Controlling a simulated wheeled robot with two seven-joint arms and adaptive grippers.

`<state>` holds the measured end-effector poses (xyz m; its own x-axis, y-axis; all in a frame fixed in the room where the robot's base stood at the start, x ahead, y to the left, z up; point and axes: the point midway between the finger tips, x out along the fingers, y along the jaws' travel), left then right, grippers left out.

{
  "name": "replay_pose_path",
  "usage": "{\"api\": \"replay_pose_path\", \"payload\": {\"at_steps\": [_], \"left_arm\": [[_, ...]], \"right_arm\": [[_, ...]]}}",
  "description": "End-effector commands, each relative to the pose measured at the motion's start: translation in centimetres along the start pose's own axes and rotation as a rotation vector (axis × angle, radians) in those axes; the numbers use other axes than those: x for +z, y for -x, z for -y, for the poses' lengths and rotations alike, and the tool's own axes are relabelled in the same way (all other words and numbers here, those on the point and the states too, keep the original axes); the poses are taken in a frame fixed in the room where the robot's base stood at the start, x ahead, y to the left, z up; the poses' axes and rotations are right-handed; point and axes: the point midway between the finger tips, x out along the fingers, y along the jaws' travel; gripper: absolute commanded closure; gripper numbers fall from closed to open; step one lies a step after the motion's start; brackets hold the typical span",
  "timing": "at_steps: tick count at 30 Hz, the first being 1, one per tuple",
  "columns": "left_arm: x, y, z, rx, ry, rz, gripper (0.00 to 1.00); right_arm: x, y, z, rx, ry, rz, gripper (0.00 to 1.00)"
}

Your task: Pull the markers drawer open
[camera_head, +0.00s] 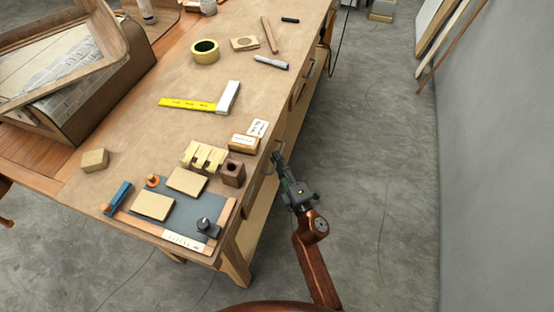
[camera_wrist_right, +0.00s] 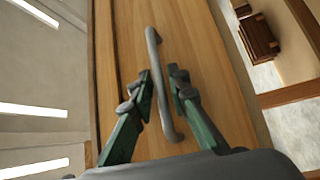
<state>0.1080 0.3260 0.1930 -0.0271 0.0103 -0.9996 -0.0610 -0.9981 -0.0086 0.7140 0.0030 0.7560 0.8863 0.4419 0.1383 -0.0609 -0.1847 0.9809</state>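The workbench's right side holds wooden drawer fronts with metal bar handles. In the right wrist view a grey bar handle (camera_wrist_right: 158,70) is fixed on a wooden drawer front (camera_wrist_right: 205,60). My right gripper (camera_wrist_right: 162,78) is open, with one green-backed finger on each side of the bar and gaps visible. In the head view my right gripper (camera_head: 279,160) is at the near drawer handle (camera_head: 268,164) by the bench edge. The drawer looks shut. No markers label on it can be read. My left gripper is not in view.
More handles (camera_head: 309,67) sit farther along the bench side. The concrete floor (camera_head: 385,170) on the right is clear.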

Motion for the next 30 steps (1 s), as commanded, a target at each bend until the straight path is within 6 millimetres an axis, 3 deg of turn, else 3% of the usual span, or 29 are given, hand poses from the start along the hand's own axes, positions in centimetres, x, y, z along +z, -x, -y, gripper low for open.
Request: {"api": "replay_pose_path", "payload": {"at_steps": [10,17,30], "left_arm": [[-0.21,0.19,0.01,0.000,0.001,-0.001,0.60],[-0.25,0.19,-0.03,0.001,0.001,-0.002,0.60],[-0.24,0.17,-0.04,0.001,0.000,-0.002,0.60]], "right_arm": [[0.01,-0.42,-0.01,0.000,-0.001,0.001,0.85],[0.02,-0.40,0.01,-0.001,-0.001,0.001,1.00],[0.03,-0.38,0.05,-0.001,-0.001,0.001,1.00]]}}
